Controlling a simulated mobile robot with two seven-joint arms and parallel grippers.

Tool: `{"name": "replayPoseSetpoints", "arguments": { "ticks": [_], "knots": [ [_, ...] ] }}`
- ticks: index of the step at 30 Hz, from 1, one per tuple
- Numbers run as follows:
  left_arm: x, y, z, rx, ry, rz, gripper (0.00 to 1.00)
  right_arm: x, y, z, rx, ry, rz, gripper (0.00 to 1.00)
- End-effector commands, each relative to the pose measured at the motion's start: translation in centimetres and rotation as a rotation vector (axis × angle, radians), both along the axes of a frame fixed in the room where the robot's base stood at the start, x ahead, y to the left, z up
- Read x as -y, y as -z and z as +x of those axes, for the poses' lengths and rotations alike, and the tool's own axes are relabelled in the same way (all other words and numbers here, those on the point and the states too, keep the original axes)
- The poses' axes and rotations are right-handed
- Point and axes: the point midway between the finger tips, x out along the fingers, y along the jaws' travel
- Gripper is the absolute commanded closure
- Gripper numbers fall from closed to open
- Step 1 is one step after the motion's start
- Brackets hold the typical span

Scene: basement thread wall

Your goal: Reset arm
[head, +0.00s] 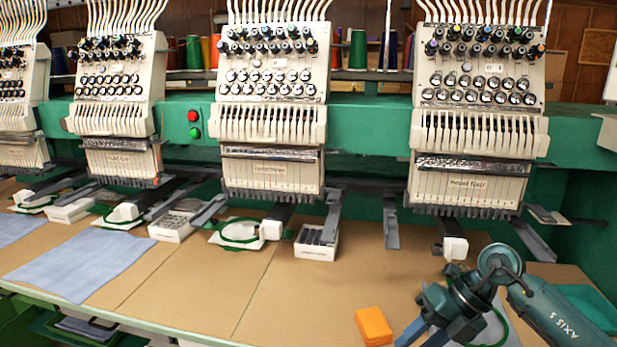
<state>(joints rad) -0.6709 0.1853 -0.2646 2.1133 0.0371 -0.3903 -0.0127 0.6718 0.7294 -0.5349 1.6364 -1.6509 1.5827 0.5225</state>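My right arm comes in from the lower right, a teal link with dark joints. It bends down toward the bottom edge over the table's right part. Blue finger-like parts of my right gripper (428,335) show at the bottom edge, right of an orange block (373,326) and apart from it in the picture. The fingertips are cut off, so I cannot tell whether the gripper is open or shut or holds anything. My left arm and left gripper are not in view.
A multi-head embroidery machine (375,130) spans the back above a tan table (270,290). Small white trays (317,243) sit beneath its heads. A blue cloth (85,262) lies at left. A green hoop (490,330) is partly hidden behind my arm. The table's middle front is clear.

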Motion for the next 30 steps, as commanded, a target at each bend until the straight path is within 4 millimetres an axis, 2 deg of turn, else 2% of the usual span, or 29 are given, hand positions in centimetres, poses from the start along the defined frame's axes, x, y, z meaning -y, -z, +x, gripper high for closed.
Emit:
{"name": "replayPoseSetpoints", "arguments": {
  "ticks": [1, 3, 6, 8, 11, 14, 17, 18, 21, 25, 27, 30],
  "knots": [
    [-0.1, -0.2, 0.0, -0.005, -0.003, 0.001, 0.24, -3.8, 0.5, -1.5, -0.013, -0.018, 0.169, 0.63],
    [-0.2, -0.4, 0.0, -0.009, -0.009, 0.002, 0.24, -8.8, -0.2, -3.3, -0.023, 0.008, 0.445, 0.63],
    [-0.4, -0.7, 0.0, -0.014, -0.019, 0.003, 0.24, -13.2, -2.5, -4.8, -0.063, 0.153, 0.823, 0.63],
    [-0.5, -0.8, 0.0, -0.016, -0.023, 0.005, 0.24, -14.2, -3.8, -5.0, -0.102, 0.295, 1.020, 0.63],
    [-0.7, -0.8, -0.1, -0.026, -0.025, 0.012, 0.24, -13.6, -4.3, -4.6, -0.194, 0.615, 1.281, 0.63],
    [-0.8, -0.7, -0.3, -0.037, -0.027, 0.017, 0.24, -11.1, -2.0, -4.3, -0.323, 1.011, 1.432, 0.63],
    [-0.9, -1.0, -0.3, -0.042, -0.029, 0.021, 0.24, -8.2, 3.1, -5.9, -0.492, 1.444, 1.452, 0.63],
    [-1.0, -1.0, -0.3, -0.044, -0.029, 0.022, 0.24, -7.3, 5.4, -7.2, -0.568, 1.606, 1.424, 0.63],
    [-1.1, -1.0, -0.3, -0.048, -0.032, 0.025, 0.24, -6.1, 10.2, -10.9, -0.734, 1.908, 1.317, 0.63],
    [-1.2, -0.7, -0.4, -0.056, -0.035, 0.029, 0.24, -5.9, 13.8, -15.0, -0.885, 2.127, 1.180, 0.63],
    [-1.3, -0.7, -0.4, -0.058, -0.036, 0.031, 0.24, -5.9, 14.8, -16.4, -0.937, 2.188, 1.131, 0.63],
    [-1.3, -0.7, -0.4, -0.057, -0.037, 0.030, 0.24, -6.0, 15.4, -17.3, -0.967, 2.223, 1.097, 0.63]
  ]
}}
